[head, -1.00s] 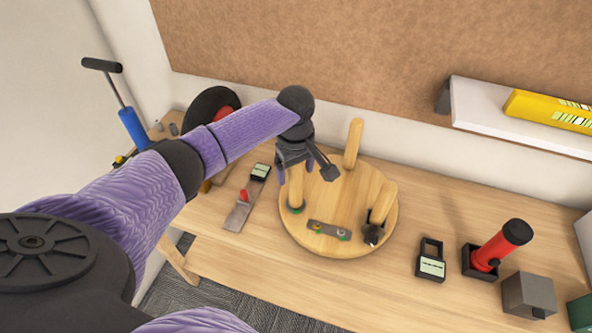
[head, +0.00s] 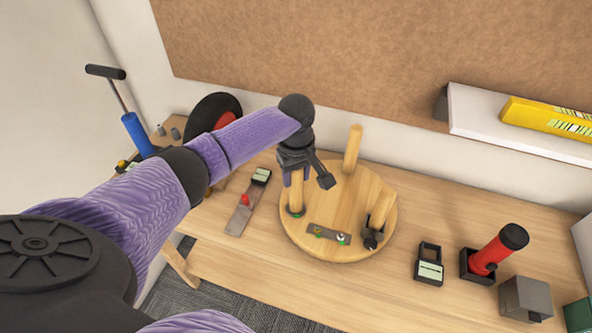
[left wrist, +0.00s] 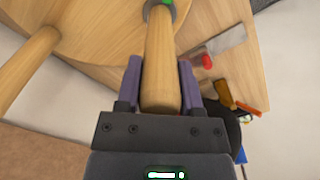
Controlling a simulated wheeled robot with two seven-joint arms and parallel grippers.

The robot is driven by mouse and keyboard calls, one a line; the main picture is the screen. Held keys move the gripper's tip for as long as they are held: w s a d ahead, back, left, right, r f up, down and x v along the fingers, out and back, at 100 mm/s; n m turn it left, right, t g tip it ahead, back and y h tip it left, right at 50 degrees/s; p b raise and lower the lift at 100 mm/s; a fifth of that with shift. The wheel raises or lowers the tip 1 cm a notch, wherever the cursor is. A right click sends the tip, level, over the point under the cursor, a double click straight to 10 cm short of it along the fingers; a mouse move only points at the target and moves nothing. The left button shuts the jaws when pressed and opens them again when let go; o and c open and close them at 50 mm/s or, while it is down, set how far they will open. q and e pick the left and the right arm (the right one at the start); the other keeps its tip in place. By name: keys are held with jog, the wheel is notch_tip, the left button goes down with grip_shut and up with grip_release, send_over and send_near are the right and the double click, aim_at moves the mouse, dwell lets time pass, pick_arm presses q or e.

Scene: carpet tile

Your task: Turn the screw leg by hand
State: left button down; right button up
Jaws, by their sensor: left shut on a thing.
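A round wooden stool seat (head: 345,195) lies on the workbench with three wooden legs standing up from it. My left gripper (head: 296,174) is above the left leg (head: 296,195), and its fingers are shut on that leg near its upper end. In the left wrist view the same leg (left wrist: 160,65) runs between the two purple fingers (left wrist: 159,88), and a green and grey ring (left wrist: 155,6) shows at its foot. The back leg (head: 352,150) and the right leg (head: 381,208) stand apart from the gripper. A metal plate (head: 328,234) lies on the seat. My right gripper is not in view.
A flat metal tool with a red knob (head: 244,205) lies left of the seat. A black block with a label (head: 429,268), a red cylinder in a holder (head: 495,252) and a grey box (head: 526,297) stand right. A shelf (head: 478,115) juts from the wall.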

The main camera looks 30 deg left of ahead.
pick_arm(q)
jog(key=m+p, duration=0.2)
jog(key=shift+r+p, duration=0.25)
jog(key=shift+p, duration=0.1)
jog(key=shift+m+p, duration=0.45)
jog(key=shift+m, duration=0.55)
jog(key=m+p, duration=0.1)
jog(key=m, duration=0.1)
jog(key=shift+f+m, duration=0.15)
jog(key=shift+m, duration=0.25)
jog(key=m, duration=0.3)
jog(key=shift+m, duration=0.4)
jog(key=m+p, duration=0.1)
jog(key=m, duration=0.3)
jog(key=shift+m, duration=1.9)
